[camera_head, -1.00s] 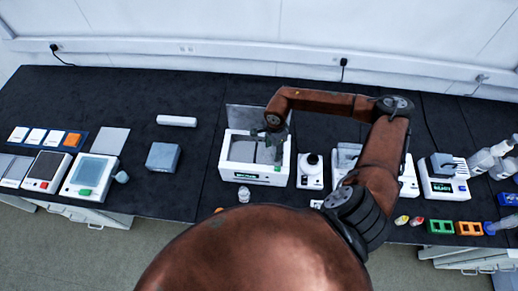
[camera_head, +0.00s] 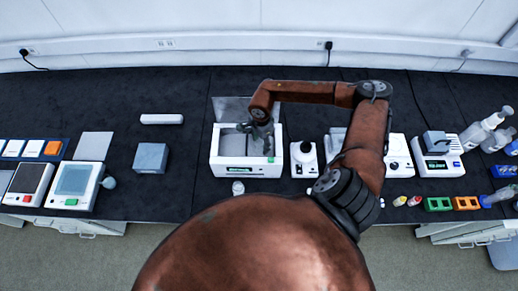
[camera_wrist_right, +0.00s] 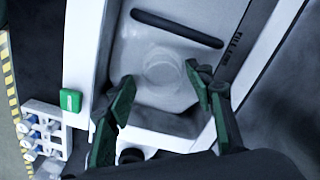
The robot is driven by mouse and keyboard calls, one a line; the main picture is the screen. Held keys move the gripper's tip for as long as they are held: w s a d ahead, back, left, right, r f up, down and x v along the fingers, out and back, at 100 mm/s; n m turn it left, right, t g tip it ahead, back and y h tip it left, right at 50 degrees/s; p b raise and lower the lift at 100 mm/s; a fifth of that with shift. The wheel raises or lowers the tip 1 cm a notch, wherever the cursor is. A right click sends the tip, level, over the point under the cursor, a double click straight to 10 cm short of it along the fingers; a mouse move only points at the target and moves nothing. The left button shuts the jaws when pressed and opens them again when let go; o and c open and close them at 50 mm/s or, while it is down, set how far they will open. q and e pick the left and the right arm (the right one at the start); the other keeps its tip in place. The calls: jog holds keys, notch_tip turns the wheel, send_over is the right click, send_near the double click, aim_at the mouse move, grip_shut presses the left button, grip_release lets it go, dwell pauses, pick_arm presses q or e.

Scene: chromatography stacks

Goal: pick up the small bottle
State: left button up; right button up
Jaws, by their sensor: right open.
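A small pale bottle (camera_head: 238,188) stands on the bench in front of a white open-lidded device (camera_head: 247,171). My right gripper (camera_head: 262,144) is over the device's open chamber, apart from that bottle. In the right wrist view, its green-tipped fingers (camera_wrist_right: 158,84) are open, with a faint round clear shape (camera_wrist_right: 165,68) between and beyond them on the chamber's pale floor. I cannot tell whether this shape is a clear bottle or a recess. The bench bottle is not recognisable in the wrist view. My left gripper is not in view.
The device's walls enclose the gripper closely. A white unit with a black knob (camera_head: 305,157) stands to its right. A small rack (camera_wrist_right: 45,130) with blue-and-white pieces is beside the device. A grey block (camera_head: 151,157) stands left, with bare bench between.

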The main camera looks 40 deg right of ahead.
aim_at(259, 150)
jog(key=shift+w+a+f+p, duration=0.15)
jog(key=shift+f+p, duration=0.15)
jog(key=shift+f, duration=1.25)
jog(key=shift+w+a+f+p, duration=0.1)
jog(key=shift+f+p, duration=0.2)
jog(key=shift+f, duration=1.25)
jog(key=c, duration=1.2)
